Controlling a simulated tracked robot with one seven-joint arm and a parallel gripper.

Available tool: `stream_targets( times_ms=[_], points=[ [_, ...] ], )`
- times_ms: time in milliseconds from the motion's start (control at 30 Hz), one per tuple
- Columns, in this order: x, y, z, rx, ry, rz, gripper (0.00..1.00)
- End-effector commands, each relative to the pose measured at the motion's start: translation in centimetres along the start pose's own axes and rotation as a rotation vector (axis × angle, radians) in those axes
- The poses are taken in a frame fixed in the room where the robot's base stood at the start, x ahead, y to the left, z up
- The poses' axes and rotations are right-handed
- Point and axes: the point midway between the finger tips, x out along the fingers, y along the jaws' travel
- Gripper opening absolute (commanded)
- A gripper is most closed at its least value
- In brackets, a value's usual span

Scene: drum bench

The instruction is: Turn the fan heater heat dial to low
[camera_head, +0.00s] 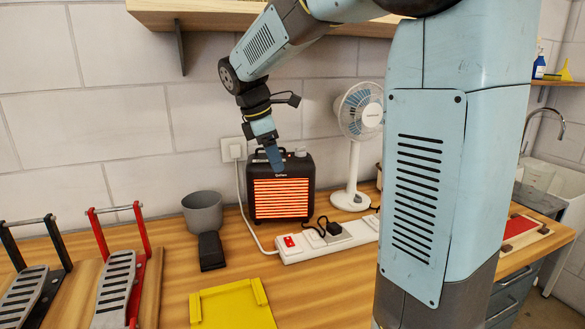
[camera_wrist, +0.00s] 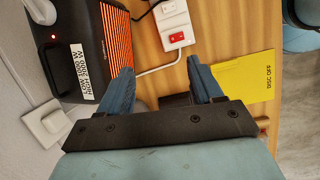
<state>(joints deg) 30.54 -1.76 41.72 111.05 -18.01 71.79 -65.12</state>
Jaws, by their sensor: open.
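The fan heater (camera_head: 254,172) stands on the bench against the wall, black with a glowing orange grille. Its pale dial (camera_head: 300,152) sits on the top at the right. In the wrist view, the heater (camera_wrist: 88,28) is at the upper left, with the pale dial (camera_wrist: 41,10) at the top edge, partly cut off. A small red light and a label reading LOW 1000 W and HIGH 2000 W are on its top. My gripper (camera_head: 276,166) is open, pointing down in front of or above the heater. In the wrist view, its blue fingers (camera_wrist: 163,84) are apart with no dial between them.
A power strip (camera_head: 326,242) with a red switch lies in front of the heater. A white fan (camera_head: 353,175) stands right of it, a grey pot (camera_head: 203,212) left. A yellow tray (camera_head: 232,308) lies nearer. A wall socket (camera_head: 233,149) is behind; a shelf (camera_head: 215,10) hangs above.

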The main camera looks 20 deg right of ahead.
Motion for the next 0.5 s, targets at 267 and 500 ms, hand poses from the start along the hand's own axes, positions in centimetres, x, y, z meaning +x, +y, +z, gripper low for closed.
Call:
stream_targets(
  times_ms=[267,500],
  points=[
    [-0.5,-3.1,0.4,0.185,0.004,0.039,0.65],
    [-0.8,-5.7,1.0,0.35,0.025,0.073,0.65]
  ],
)
